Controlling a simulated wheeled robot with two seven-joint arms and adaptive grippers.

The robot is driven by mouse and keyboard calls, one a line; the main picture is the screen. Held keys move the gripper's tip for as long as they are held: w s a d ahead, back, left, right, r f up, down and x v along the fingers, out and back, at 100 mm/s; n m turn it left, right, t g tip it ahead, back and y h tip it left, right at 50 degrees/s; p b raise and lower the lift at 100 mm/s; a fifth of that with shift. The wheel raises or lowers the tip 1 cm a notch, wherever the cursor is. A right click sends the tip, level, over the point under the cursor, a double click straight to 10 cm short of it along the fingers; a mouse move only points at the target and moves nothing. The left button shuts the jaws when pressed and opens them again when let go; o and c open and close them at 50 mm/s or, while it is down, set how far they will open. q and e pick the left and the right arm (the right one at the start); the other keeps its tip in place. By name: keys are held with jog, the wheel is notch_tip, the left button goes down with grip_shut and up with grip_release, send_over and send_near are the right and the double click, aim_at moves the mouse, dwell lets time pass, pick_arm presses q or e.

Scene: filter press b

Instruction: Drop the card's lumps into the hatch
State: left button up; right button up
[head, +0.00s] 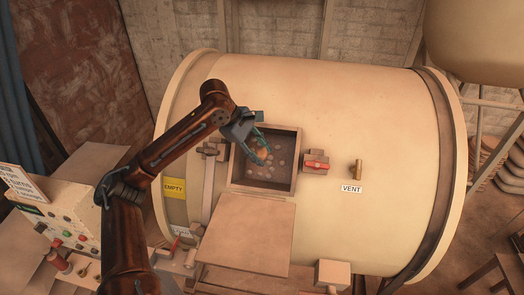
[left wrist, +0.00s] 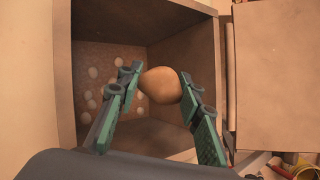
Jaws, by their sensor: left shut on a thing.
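My left gripper (head: 258,150) is shut on a rounded tan-orange lump (left wrist: 160,85), which sits between its two fingertips in the left wrist view. The gripper and lump are at the mouth of the open square hatch (head: 298,165) in the side of the big cream tank. Several pale lumps or spots (left wrist: 92,72) show on the hatch's inner back surface; I cannot tell exactly what they are. The hatch door (head: 245,232) hangs open below the opening. My right gripper is not in view. I see no card that I can read fully.
A red-handled latch (head: 316,163) sits right of the hatch, with a brass vent valve (head: 356,169) farther right. A yellow EMPTY label (head: 174,188) is on the tank's left. A control box (head: 70,215) with buttons stands at the lower left.

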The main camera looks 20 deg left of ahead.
pick_arm(q)
jog(key=shift+w+d+f, duration=0.1)
jog(key=shift+w+f, duration=0.2)
jog(key=shift+w, duration=0.3)
jog(key=shift+w+f, duration=0.25)
jog(key=shift+w, duration=0.3)
jog(key=o, duration=0.9)
jog(key=shift+s+r, duration=0.1)
jog(key=shift+s, duration=0.15)
jog(key=shift+c, duration=0.2)
jog(key=shift+o, duration=0.8)
jog(key=shift+s+r, duration=0.1)
jog(key=shift+s, duration=0.1)
jog(key=shift+o, duration=0.8)
jog(key=shift+w, duration=0.1)
jog(key=shift+o, duration=0.5)
jog(key=shift+w+f, duration=0.2)
jog(key=shift+w, duration=0.05)
jog(key=shift+s+r, duration=0.3)
jog(key=shift+r, duration=0.15)
jog(key=v, duration=1.1)
jog(key=shift+w+a, duration=0.3)
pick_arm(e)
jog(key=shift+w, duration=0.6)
